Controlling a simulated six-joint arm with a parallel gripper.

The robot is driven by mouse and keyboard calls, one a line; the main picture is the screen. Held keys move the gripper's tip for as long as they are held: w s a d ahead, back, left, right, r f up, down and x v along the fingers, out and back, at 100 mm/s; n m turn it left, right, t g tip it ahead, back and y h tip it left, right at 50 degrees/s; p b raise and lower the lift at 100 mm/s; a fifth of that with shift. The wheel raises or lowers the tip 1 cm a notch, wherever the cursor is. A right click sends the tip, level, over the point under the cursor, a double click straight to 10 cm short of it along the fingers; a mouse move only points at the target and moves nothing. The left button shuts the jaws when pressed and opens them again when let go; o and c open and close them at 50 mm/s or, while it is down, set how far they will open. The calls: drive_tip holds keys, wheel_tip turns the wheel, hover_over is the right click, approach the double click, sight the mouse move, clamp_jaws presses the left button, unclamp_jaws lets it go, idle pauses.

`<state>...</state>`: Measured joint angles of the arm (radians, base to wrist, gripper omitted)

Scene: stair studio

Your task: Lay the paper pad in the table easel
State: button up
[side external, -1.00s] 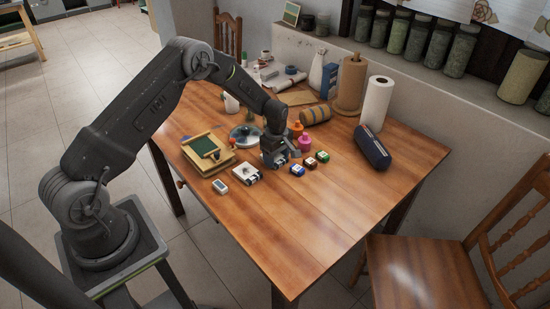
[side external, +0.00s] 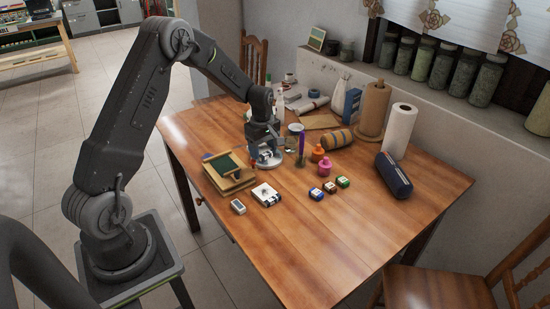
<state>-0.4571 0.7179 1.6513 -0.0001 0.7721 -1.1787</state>
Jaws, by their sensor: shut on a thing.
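The table easel appears to be the wooden stand with a green panel (side external: 226,168) near the table's left edge. My gripper (side external: 266,153) is to its right, pointing down above a round grey dish (side external: 267,162). It is shut on a small white and blue thing, mostly hidden by the fingers. I cannot tell for sure whether this is the paper pad. A flat white block with dark markings (side external: 265,194) lies on the table in front of the easel and apart from my gripper.
Small ink boxes (side external: 330,187) lie in front. Paper rolls (side external: 398,130) and a dark blue case (side external: 394,176) are farther right. The table's front right is clear.

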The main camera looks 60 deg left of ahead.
drive_tip(key=s+a+r, duration=0.2)
drive_tip(key=s+a, duration=0.5)
drive_tip(key=s, duration=0.3)
drive_tip(key=s+a+r, duration=0.3)
drive_tip(key=s+a, duration=0.3)
drive_tip(key=s, duration=0.4)
hover_over(226, 167)
drive_tip(key=shift+m, duration=0.4)
wheel_tip(226, 167, down, 7)
drive_tip(key=shift+f, duration=2.1)
drive_tip(key=shift+f, duration=0.2)
drive_tip(key=o, duration=0.9)
